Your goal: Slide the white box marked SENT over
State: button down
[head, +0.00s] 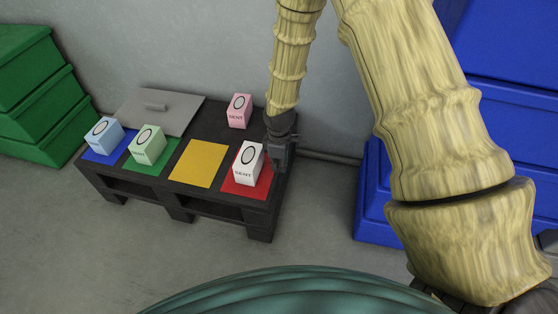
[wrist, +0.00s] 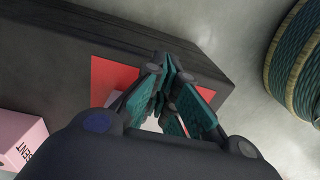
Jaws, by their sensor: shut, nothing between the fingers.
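The white box (head: 247,164) marked SENT stands upright on the red square (head: 234,185) at the right end of the black pallet. My gripper (head: 280,157) is shut with nothing in it, low at the right side of the white box. In the head view I cannot tell whether it touches the box. In the wrist view my gripper (wrist: 175,85) is over the red square (wrist: 108,76), and the fingers and wrist hide most of the white box.
The black pallet (head: 262,215) also bears a yellow square (head: 199,163), empty. A light blue box (head: 102,135) stands on a blue square and a green box (head: 147,147) on a green square. A pink SENT box (head: 239,111) and a grey plate (head: 160,110) are behind. Blue crates (head: 375,200) stand right.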

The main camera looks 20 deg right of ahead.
aim_at(268, 174)
jog(key=a+f+b, duration=0.1)
jog(key=w+a+f+b, duration=0.1)
jog(key=f, duration=0.1)
jog(key=shift+w+a+f, duration=0.1)
jog(key=shift+w+f, duration=0.05)
jog(key=shift+w, duration=0.05)
jog(key=shift+w+a+b, duration=0.3)
jog(key=shift+w+a, duration=0.1)
jog(key=shift+a, duration=0.2)
jog(key=shift+r, duration=0.2)
